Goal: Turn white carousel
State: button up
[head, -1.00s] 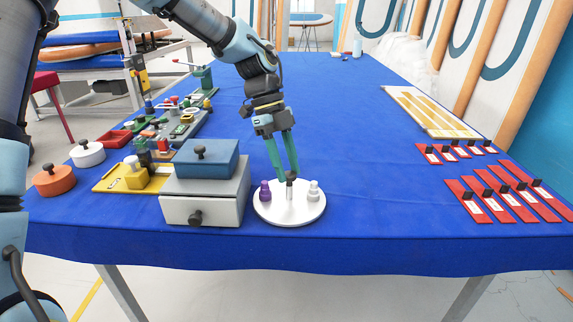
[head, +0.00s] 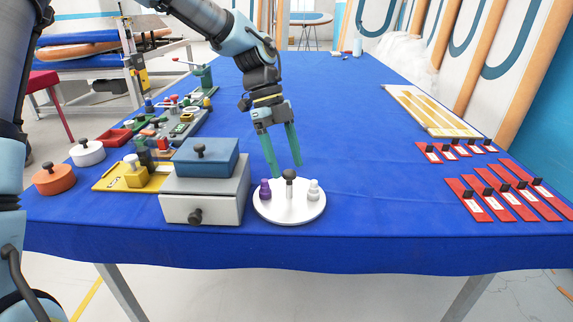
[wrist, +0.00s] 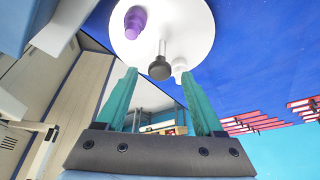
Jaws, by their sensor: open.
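The white carousel (head: 290,214) is a round disc on the blue table, right of the grey drawer box. It bears a purple bottle-like piece (head: 265,189) at left, a whitish one (head: 314,190) at right, and a central post with a dark knob (head: 290,175). My gripper (head: 286,170) is open, its green fingers spread just behind and above the knob, apart from it as far as I can tell. In the wrist view the carousel (wrist: 190,28) is at the top, with the knob (wrist: 160,68) beyond and between the fingertips (wrist: 158,78).
The grey drawer box (head: 205,195) with a blue lidded box (head: 206,158) stands close left of the carousel. Red label plates (head: 490,200) lie at the right. The table between them and the carousel is clear.

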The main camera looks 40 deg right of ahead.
jog(key=b+v, duration=0.1)
jog(key=v, duration=0.8)
jog(key=shift+r, duration=0.3)
jog(key=shift+w, duration=0.15)
